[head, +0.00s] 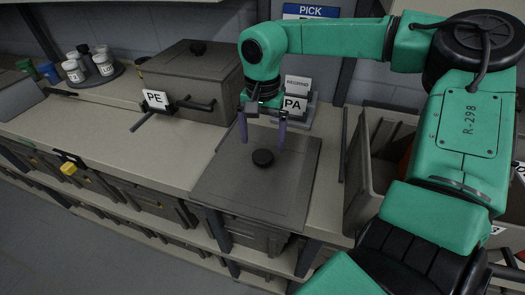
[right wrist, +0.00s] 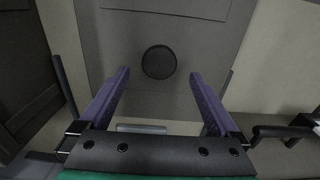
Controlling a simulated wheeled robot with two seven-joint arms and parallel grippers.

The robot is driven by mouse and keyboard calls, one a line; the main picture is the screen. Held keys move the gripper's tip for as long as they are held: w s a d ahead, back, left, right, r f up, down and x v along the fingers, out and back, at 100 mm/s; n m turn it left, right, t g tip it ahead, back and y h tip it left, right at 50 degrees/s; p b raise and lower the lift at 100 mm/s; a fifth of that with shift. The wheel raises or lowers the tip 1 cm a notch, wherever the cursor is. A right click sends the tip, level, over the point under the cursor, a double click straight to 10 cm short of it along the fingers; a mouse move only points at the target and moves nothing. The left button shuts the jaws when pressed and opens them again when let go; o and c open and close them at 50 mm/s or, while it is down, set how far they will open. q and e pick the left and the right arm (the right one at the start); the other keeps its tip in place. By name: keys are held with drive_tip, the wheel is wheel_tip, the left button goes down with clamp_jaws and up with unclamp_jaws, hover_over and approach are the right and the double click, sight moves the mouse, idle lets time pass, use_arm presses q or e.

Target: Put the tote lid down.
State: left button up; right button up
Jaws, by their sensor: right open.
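The tote lid (head: 225,190) is a flat grey panel with a round black knob (head: 263,158). It lies flat on the bench, its front side close to the bench's front edge. My right gripper (head: 263,138) is open, its two purple fingers apart, above the lid near the knob. In the right wrist view the lid (right wrist: 205,25) fills the middle, and the knob (right wrist: 158,62) shows between and just beyond the open fingertips (right wrist: 159,72). Nothing is between the fingers' pads that I can see held. My left gripper is out of view.
A lidded grey tote (head: 190,75) with a PE card (head: 156,100) stands left of the lid. An open grey tote (head: 362,190) stands to the right. Jars (head: 103,65) sit at the far left.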

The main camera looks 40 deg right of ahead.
sight(263, 157)
wheel_tip(263, 157, up, 7)
drive_tip(key=shift+r, duration=0.1)
idle(0.4)
